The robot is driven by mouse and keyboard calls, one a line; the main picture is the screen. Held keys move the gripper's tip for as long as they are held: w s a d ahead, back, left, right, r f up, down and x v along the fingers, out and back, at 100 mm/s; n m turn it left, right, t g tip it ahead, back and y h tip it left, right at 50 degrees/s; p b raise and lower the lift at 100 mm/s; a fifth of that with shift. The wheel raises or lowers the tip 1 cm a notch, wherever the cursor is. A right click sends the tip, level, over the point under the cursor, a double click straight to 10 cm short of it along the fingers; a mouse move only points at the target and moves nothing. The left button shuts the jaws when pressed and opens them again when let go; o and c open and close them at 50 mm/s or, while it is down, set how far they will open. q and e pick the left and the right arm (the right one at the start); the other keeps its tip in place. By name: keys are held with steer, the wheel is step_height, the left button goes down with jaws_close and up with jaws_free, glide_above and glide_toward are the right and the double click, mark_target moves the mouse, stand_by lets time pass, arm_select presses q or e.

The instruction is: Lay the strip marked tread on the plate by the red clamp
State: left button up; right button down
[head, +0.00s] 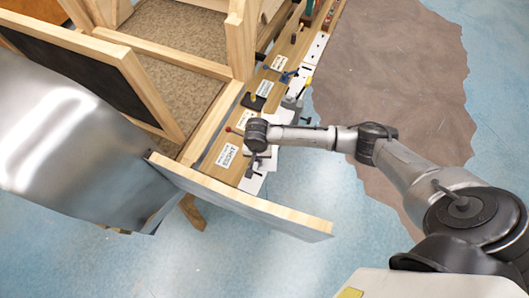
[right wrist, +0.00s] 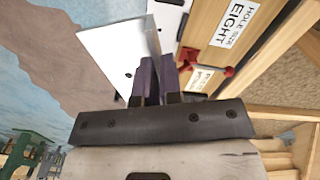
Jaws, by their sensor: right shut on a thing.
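My right gripper (head: 253,170) is low over the near end of the wooden rail in the head view. In the right wrist view its dark fingers (right wrist: 158,82) are shut on a pale flat strip (right wrist: 118,48) with small dark holes. No tread marking can be read on it. A small red clamp part (right wrist: 190,57) sits on the wood just right of the fingers; its red handle (head: 236,130) shows in the head view. A white plate (head: 250,184) lies at the rail's edge under the gripper, partly hidden. My left gripper is not in view.
The rail carries several labels, one reading EIGHT (head: 227,156), and a blue-handled tool (head: 288,75) farther along. A wooden frame with a dark panel (head: 75,75) stands left. A long wooden board (head: 240,200) crosses in front.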

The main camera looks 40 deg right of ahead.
steer(key=d+f+m+b, duration=0.1)
steer(key=f, duration=0.3)
steer(key=w+d+f+m+b, duration=0.1)
steer(key=d+f+b, duration=0.1)
steer(key=f, duration=0.3)
steer(key=w+d+f+m+b, duration=0.1)
steer(key=d+f+m+b, duration=0.1)
steer(key=f, duration=0.2)
steer(key=shift+w+f, duration=0.2)
steer(key=shift+f, duration=0.2)
step_height(320, 180, down, 4)
steer(key=b, duration=0.5)
steer(key=shift+d+r+b, duration=0.1)
steer(key=shift+r+b, duration=0.05)
steer(key=shift+b, duration=0.2)
steer(key=shift+w+a+r, duration=0.15)
steer(key=shift+w+a, duration=0.15)
steer(key=shift+w, duration=0.3)
steer(key=shift+w+a+r, duration=0.1)
steer(key=shift+w+a, duration=0.2)
steer(key=shift+w, duration=0.25)
steer(key=shift+w+a+b, duration=0.25)
steer(key=shift+w+b, duration=0.1)
steer(key=shift+w, duration=0.35)
steer(key=shift+w+a, duration=0.2)
steer(key=shift+w, duration=0.2)
steer(key=shift+p, duration=0.35)
